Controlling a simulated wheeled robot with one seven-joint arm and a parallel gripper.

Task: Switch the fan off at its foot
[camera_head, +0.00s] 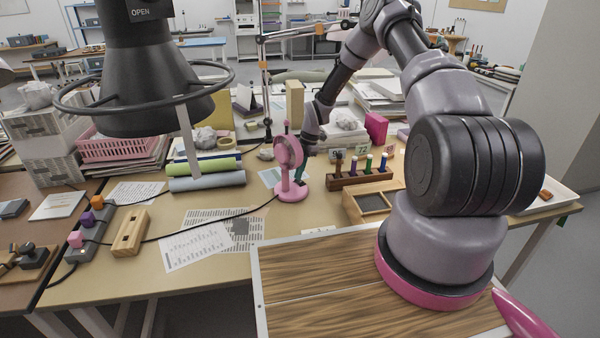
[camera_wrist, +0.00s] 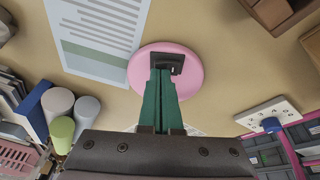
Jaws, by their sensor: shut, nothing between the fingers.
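The pink fan (camera_head: 289,160) stands upright on the bench, on a round pink foot (camera_head: 292,192). A black cable runs from it to the left. In the wrist view the foot (camera_wrist: 194,84) lies under the fingertips, with a dark switch (camera_wrist: 171,62) on it. My gripper (camera_wrist: 160,72) is shut and empty, its two green fingers side by side. The fingertips overlap the near side of the switch; I cannot tell whether they touch it. In the head view my gripper (camera_head: 300,181) shows just above the foot, partly behind the fan.
A printed sheet (camera_wrist: 95,35) lies beside the foot. A rack of stamps (camera_head: 360,178) and a shallow box (camera_head: 370,204) stand to the right. Paper rolls (camera_head: 207,180) lie to the left. A power strip (camera_head: 92,230) is farther left. Flat papers lie in front.

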